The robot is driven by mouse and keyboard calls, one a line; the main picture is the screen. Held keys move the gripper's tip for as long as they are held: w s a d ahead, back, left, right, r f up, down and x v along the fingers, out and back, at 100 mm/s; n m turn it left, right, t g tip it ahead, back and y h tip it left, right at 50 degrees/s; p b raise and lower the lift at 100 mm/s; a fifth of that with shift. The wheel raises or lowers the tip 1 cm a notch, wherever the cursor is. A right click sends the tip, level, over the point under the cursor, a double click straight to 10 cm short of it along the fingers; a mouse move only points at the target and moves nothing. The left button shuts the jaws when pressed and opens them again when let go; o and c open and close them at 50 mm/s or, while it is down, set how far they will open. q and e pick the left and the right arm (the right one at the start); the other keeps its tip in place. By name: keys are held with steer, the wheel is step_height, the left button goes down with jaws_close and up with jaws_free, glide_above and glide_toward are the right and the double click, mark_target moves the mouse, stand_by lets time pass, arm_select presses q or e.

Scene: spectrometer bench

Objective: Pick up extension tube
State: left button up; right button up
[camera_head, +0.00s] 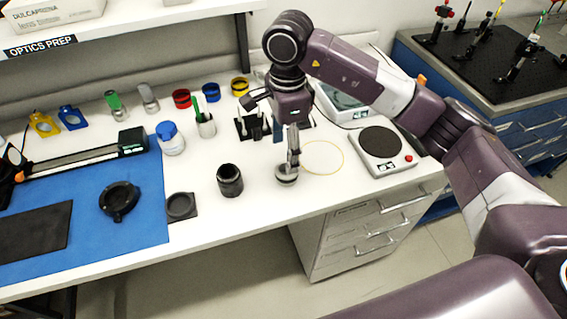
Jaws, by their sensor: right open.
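A short black ribbed cylinder (230,181), which looks like the extension tube, stands upright on the white bench near its front edge. My right gripper (287,143) comes down from above, to the right of and behind the black cylinder, and is apart from it. Its jaws are open and point downward; one finger partly hides the other side. A small round silver piece (287,177) sits on the bench just below the finger; I cannot tell whether they touch. My left gripper is not in view.
A blue mat (150,220) holds a black ring mount (119,201). A dark square holder (181,206) lies left of the cylinder.

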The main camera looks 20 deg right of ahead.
steer(key=shift+w+d+f+p, duration=0.1)
steer(key=shift+d+f+p, duration=0.1)
steer(key=shift+f, duration=0.25)
steer(key=shift+w+d+f+p, duration=0.1)
steer(key=shift+d+f+p, duration=0.1)
steer(key=shift+f, duration=0.25)
steer(key=shift+s+f, duration=0.25)
steer(key=shift+s, duration=0.05)
step_height(320, 180, down, 4)
steer(key=shift+a+f+p, duration=0.1)
steer(key=shift+f+p, duration=0.15)
steer(key=shift+p, duration=1)
steer(key=shift+f, duration=0.25)
steer(key=shift+s, duration=0.1)
steer(key=shift+c, duration=0.6)
steer(key=c, duration=1.1)
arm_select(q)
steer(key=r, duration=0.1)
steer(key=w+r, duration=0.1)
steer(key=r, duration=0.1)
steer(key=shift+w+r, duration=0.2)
arm_select(e)
steer(key=shift+c, duration=0.2)
